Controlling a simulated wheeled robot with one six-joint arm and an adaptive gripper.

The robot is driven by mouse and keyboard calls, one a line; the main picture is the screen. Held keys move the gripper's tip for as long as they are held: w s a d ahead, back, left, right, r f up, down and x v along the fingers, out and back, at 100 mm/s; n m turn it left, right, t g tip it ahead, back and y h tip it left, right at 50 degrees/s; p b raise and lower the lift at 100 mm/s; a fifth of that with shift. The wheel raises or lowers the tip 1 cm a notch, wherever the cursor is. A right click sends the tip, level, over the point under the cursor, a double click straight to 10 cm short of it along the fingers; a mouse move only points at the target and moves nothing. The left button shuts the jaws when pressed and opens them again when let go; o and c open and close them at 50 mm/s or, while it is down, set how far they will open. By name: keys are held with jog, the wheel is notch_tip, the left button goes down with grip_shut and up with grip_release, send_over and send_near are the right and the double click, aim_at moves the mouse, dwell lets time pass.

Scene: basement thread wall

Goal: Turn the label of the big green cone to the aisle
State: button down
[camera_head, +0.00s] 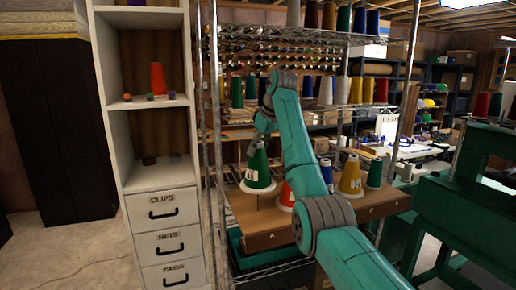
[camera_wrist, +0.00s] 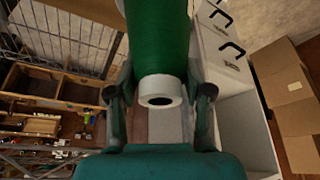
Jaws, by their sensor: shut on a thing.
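My gripper is shut around the narrow upper part of the cone. In the wrist view the green cone (camera_wrist: 160,35) lies between the two fingers, its white open tip toward the camera; its label is hidden there.
On the same board stand a red cone (camera_head: 287,194), partly behind my arm, a yellow cone (camera_head: 350,178) and a smaller dark green cone (camera_head: 375,173). A metal rack post (camera_head: 214,120) and a white drawer cabinet (camera_head: 165,212) stand close on the left.

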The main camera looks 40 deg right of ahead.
jog(key=shift+c, duration=1.9)
grip_release()
notch_tip(320, 180, up, 10)
jog(key=shift+a, duration=0.1)
